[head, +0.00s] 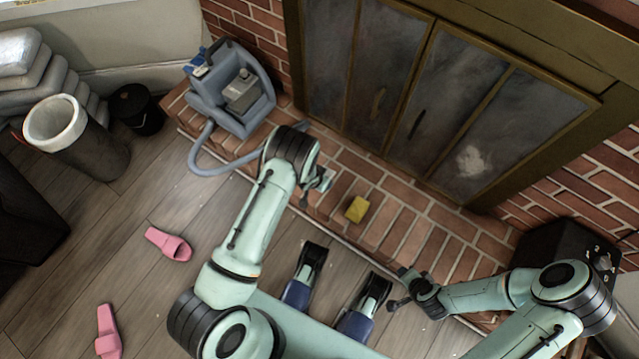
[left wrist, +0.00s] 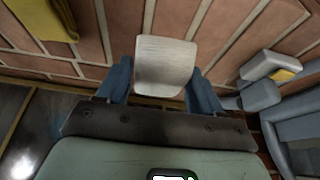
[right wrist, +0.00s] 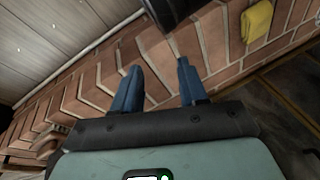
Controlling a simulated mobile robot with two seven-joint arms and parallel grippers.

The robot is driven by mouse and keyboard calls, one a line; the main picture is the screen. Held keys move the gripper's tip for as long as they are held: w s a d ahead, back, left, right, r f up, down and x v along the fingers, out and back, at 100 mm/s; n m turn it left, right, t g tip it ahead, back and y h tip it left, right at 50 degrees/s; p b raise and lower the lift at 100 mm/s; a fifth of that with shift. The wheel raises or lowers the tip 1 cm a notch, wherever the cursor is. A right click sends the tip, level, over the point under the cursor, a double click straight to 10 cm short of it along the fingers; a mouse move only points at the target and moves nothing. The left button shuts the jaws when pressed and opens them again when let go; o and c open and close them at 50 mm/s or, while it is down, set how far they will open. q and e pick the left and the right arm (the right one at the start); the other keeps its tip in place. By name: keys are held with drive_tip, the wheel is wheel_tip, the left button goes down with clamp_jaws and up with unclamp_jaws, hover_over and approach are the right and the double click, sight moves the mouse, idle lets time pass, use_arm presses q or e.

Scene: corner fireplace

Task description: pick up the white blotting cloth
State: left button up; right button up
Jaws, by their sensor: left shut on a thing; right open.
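The white blotting cloth (left wrist: 165,66) shows in the left wrist view as a pale, folded piece between the blue fingers of my left gripper (left wrist: 160,88). The gripper is shut on it, over the brick hearth; I cannot tell whether the cloth is clear of the bricks. In the head view my left gripper (head: 321,181) is at the hearth, and the cloth is hidden there by my arm. My right gripper (head: 402,288) is open and empty near the hearth's front edge. In the right wrist view its fingers (right wrist: 160,85) are apart.
A yellow cloth or sponge (head: 357,209) lies on the hearth right of my left gripper. A blue-grey cleaning machine (head: 238,100) with a hose stands at the hearth's left. Fireplace doors (head: 420,100) rise behind. A black object (head: 562,245) stands at right. Pink slippers (head: 167,244) lie on the floor.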

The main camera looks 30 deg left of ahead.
use_arm(q)
wheel_tip(320, 180, up, 14)
drive_tip(key=p, duration=0.3)
use_arm(e)
drive_tip(key=s+a+r+g+y, duration=0.1)
drive_tip(key=s+a+r+g, duration=0.1)
drive_tip(key=s, duration=0.4)
wheel_tip(320, 180, up, 2)
drive_tip(key=shift+a+r, duration=0.1)
drive_tip(key=shift+a, duration=0.45)
drive_tip(key=shift+s, duration=0.1)
use_arm(q)
drive_tip(key=shift+o, duration=0.8)
drive_tip(key=shift+r, duration=0.1)
drive_tip(key=shift+c, duration=0.4)
